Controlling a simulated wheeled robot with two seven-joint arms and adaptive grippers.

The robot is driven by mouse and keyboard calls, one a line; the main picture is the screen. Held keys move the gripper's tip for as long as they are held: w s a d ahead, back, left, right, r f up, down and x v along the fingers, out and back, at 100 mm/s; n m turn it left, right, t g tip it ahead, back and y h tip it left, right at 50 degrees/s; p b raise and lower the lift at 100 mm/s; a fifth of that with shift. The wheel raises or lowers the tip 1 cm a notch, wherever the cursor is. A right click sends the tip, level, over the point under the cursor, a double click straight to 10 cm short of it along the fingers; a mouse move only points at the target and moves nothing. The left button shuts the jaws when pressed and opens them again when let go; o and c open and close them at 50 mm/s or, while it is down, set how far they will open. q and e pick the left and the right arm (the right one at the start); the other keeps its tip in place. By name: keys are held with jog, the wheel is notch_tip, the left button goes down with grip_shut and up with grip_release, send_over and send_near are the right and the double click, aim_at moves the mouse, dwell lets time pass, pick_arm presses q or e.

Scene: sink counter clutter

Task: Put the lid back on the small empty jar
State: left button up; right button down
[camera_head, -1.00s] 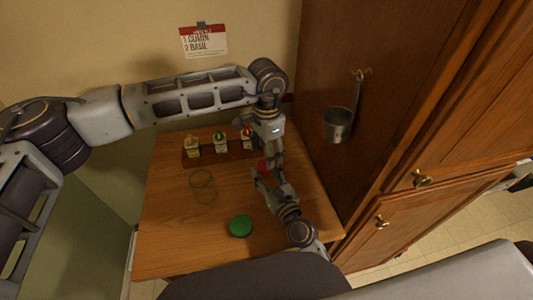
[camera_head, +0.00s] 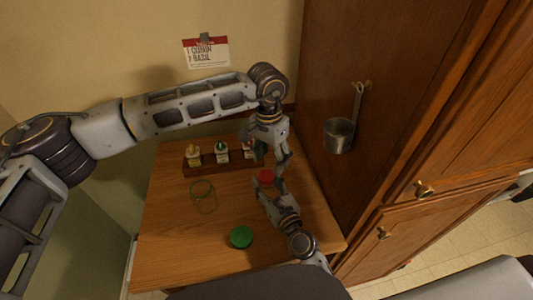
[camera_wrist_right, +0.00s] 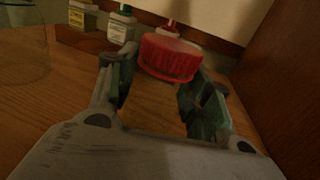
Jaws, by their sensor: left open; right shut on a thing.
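The red lid (camera_head: 266,177) sits level just past my right gripper's fingertips; it also shows large in the right wrist view (camera_wrist_right: 171,57). My right gripper (camera_head: 271,190) has its fingers apart around the space under the lid, shut on the small jar. The jar's clear glass barely shows against the wood, so how well the lid is seated on it cannot be told. My left gripper (camera_head: 271,160) is open and empty, pointing down just behind and above the lid, apart from it.
A larger clear jar (camera_head: 204,198) stands open at the left, with a green lid (camera_head: 241,237) lying in front. Small labelled bottles (camera_head: 221,152) stand in a wooden rack (camera_head: 207,166) at the back. A cabinet wall (camera_head: 325,75) with a hanging metal ladle (camera_head: 339,136) closes the right side.

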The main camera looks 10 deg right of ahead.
pick_arm(q)
jog(key=n, duration=0.7)
jog(key=shift+a+r, duration=0.1)
jog(key=shift+r, duration=0.25)
jog(key=n, duration=0.6)
jog(key=shift+w+r+n, duration=0.1)
jog(key=shift+r+n, duration=0.15)
jog(key=shift+n, duration=0.15)
jog(key=n, duration=0.6)
jog(key=shift+a+r+n, duration=0.1)
jog(key=shift+a+n, duration=0.1)
jog(key=shift+n, duration=0.2)
jog(key=n, duration=0.6)
jog(key=shift+a+n, duration=0.15)
jog(key=shift+n, duration=0.25)
jog(key=n, duration=0.4)
jog(key=shift+a+n, duration=0.1)
jog(key=shift+n, duration=0.2)
jog(key=n, duration=0.4)
jog(key=shift+y, duration=0.3)
jog(key=n, duration=0.5)
jog(key=shift+a, duration=0.15)
jog(key=shift+n, duration=2.6)
